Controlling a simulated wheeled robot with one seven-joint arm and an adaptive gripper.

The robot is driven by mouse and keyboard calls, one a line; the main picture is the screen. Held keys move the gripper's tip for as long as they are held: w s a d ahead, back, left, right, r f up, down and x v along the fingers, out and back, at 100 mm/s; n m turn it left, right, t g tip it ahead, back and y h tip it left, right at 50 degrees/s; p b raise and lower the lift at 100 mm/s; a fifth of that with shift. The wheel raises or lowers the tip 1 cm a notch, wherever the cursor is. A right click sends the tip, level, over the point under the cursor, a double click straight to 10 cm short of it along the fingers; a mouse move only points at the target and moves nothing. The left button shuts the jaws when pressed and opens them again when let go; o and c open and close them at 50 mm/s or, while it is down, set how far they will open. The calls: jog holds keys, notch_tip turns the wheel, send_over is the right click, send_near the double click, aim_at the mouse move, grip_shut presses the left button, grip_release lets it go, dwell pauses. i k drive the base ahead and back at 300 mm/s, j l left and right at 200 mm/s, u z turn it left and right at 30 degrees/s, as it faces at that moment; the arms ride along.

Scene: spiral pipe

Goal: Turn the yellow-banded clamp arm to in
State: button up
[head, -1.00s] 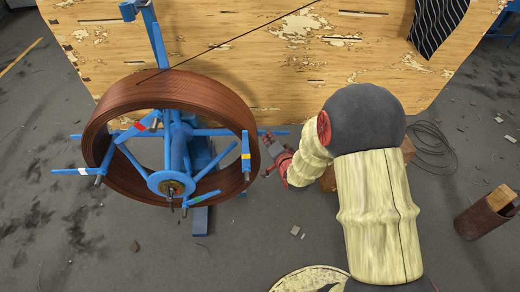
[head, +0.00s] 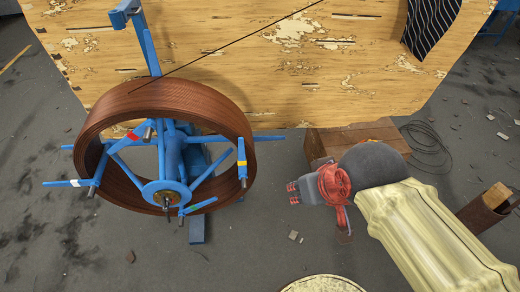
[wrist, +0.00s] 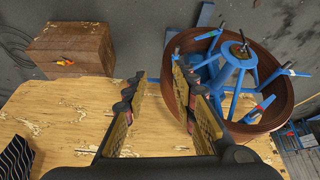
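The yellow-banded clamp arm (head: 241,157) is a short blue piece at the right side of a blue spoked reel, by the rim of the brown coiled pipe (head: 102,113). The reel and coil also show in the wrist view, at the upper right (wrist: 283,108); I cannot clearly pick out the yellow band there. My gripper (head: 293,193) is to the right of the coil and slightly lower in the head view, apart from it. In the wrist view, its two fingers (wrist: 157,80) are spread with nothing between them.
Other blue arms carry red (head: 133,136), white (head: 75,183) and green (head: 186,211) bands. A large worn wooden panel (head: 290,80) stands behind the reel. A wooden box (head: 325,142) is behind my arm. Open floor lies between the coil and my gripper.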

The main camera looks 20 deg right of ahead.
aim_at(242, 160)
jog(key=j+z, duration=0.3)
jog(key=z, duration=0.15)
jog(key=k+j+z, duration=0.1)
jog(key=j+z, duration=0.15)
jog(key=z, duration=0.15)
jog(key=k+j+z, duration=0.1)
jog(key=j+z, duration=0.15)
jog(key=z, duration=0.2)
